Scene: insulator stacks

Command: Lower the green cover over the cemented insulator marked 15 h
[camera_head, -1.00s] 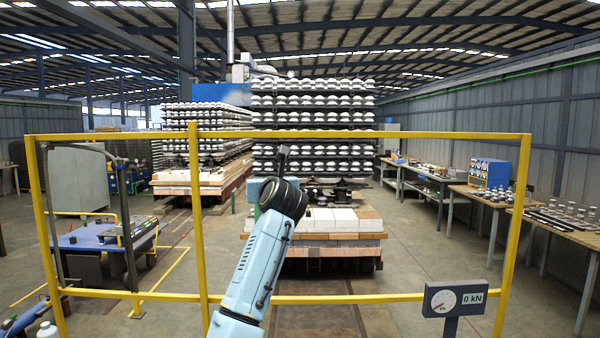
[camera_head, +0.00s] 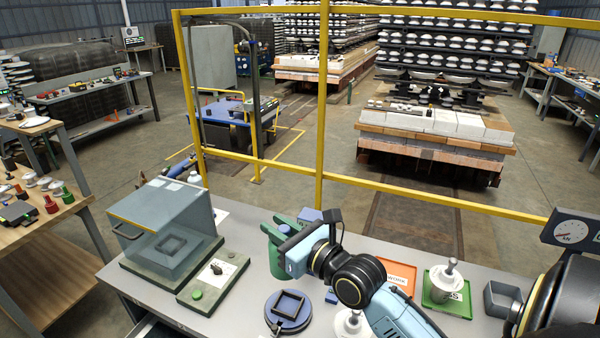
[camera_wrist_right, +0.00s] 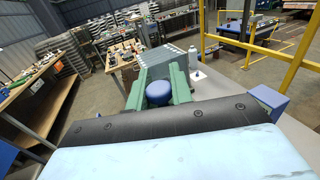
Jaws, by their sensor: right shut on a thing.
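My right gripper (camera_head: 273,236) comes in from the lower right in the head view, above the grey bench. Its green fingers are shut on the green cover (camera_head: 277,266), which shows as a green rounded body below and between them. In the right wrist view a blue rounded knob (camera_wrist_right: 159,92) sits between the two green fingers (camera_wrist_right: 158,98). A white insulator (camera_head: 351,322) stands at the front of the bench, partly hidden by my arm. Another white insulator (camera_head: 445,278) stands on a green tray (camera_head: 462,307). I cannot read a 15 h mark on either. My left gripper is out of view.
A clear box with a handle (camera_head: 165,222) stands at the bench's left, beside a switch panel (camera_head: 212,280). A blue round fixture (camera_head: 287,318) lies in front of the gripper. An orange tray (camera_head: 398,270) is to the right. A yellow rail (camera_head: 320,130) runs behind the bench.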

